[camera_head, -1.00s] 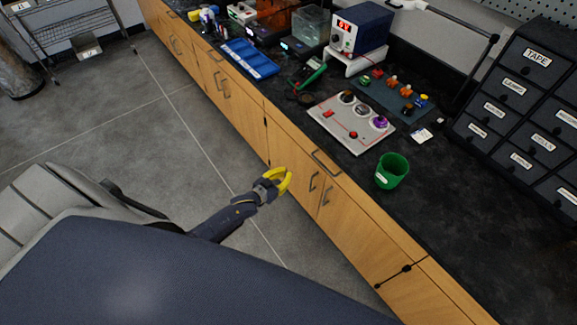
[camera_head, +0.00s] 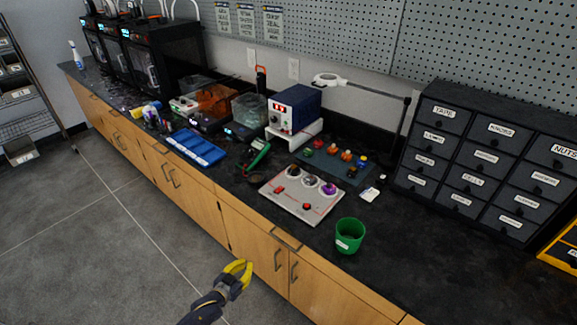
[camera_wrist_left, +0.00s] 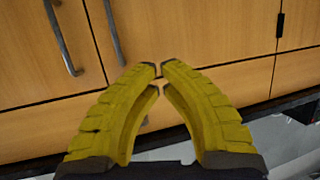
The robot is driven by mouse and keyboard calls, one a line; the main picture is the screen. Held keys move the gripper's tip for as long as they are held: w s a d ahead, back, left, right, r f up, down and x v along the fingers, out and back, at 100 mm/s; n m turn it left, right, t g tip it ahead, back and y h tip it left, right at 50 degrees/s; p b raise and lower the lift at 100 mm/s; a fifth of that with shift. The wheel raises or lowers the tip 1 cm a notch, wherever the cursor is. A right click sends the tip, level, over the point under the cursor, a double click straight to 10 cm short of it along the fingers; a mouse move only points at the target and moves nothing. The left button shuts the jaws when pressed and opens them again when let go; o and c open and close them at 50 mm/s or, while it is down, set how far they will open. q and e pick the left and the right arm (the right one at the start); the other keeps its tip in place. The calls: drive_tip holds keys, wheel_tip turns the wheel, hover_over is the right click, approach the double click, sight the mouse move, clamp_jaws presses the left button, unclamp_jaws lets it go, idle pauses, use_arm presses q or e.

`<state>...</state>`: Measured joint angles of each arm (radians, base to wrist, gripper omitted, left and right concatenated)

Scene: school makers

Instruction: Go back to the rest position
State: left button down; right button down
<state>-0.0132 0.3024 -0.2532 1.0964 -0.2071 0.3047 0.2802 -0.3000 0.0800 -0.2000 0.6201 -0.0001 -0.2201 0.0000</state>
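My left gripper (camera_head: 246,265) has yellow fingers. In the head view it is in front of the wooden cabinets (camera_head: 255,245), below the counter edge and over the floor side. In the left wrist view its fingertips (camera_wrist_left: 159,67) come together with hardly a gap, and nothing is between them. Cabinet doors and handles fill the view beyond them. My right gripper is not in view.
On the black counter (camera_head: 400,270) stand a green cup (camera_head: 349,236), a white panel with knobs (camera_head: 302,202), a blue tray (camera_head: 196,147), a power supply (camera_head: 294,108) and dark labelled drawers (camera_head: 490,165). The grey floor (camera_head: 90,240) at left is clear.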

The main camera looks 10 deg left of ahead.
use_arm(q)
drive_tip(key=s+a+f+m+g+y, duration=0.1)
drive_tip(key=s+a+f+g+y, duration=0.15)
drive_tip(key=s+f, duration=0.7)
drive_tip(key=s+a+f+g+y, duration=0.1)
drive_tip(key=s+f+g, duration=0.3)
drive_tip(key=s+f, duration=0.55)
drive_tip(key=s+d+f+g, duration=0.2)
drive_tip(key=s+f, duration=0.1)
drive_tip(key=s, duration=0.8)
drive_tip(key=s+d+f+g, duration=0.2)
drive_tip(key=s+d+f, duration=0.1)
drive_tip(key=s, duration=0.7)
drive_tip(key=s+d+f+g, duration=0.2)
drive_tip(key=s+f, duration=0.3)
drive_tip(key=s, duration=0.6)
drive_tip(key=shift+s+d, duration=0.35)
drive_tip(key=shift+d, duration=0.15)
